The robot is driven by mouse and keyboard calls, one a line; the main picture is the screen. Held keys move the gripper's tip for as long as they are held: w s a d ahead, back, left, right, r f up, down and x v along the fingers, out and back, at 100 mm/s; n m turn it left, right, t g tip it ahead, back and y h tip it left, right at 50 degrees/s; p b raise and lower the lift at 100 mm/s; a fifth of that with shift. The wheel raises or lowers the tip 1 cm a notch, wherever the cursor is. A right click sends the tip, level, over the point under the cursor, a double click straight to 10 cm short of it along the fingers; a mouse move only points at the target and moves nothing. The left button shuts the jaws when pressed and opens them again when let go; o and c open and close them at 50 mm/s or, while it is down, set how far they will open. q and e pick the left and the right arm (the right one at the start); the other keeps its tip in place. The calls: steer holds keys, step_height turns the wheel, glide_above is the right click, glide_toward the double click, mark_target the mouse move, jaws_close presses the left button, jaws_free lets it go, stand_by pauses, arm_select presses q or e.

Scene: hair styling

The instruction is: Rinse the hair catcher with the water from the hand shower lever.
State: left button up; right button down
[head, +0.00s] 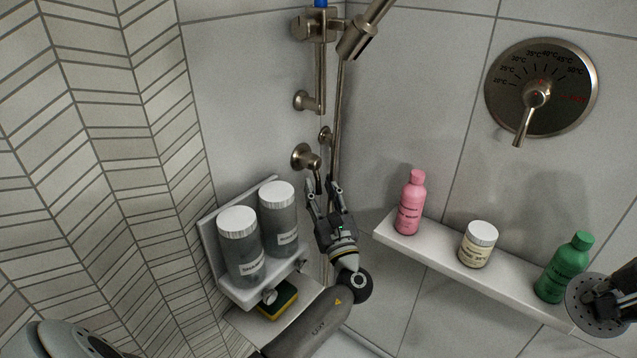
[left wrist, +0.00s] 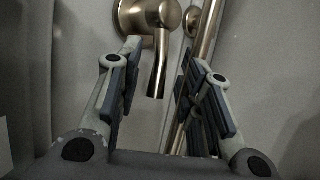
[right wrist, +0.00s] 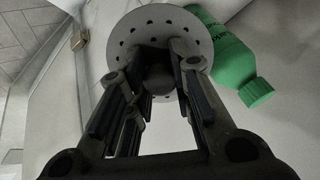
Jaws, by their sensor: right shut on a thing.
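The hair catcher (head: 592,312) is a round grey disc with small holes at the right edge of the head view. My right gripper (head: 606,306) is shut on its dark central knob. The right wrist view shows the disc (right wrist: 192,38) beyond the fingers. My left gripper (head: 322,188) is open and points up at a short bent metal lever or outlet (head: 306,158) on the wall. In the left wrist view the bent metal end (left wrist: 158,75) lies between the spread fingers, with gaps on both sides. The hand shower (head: 362,35) hangs at the top on its rail.
A white shelf (head: 400,248) at right holds a pink bottle (head: 410,205), a cream jar (head: 478,245) and a green bottle (head: 563,270). A left rack (head: 232,291) holds two grey dispensers (head: 241,250), with a sponge (head: 278,300) below. A temperature dial (head: 540,88) is on the wall.

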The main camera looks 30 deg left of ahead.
arm_select(q)
steer(key=shift+x, duration=0.95)
steer(key=shift+c, duration=0.2)
jaws_close()
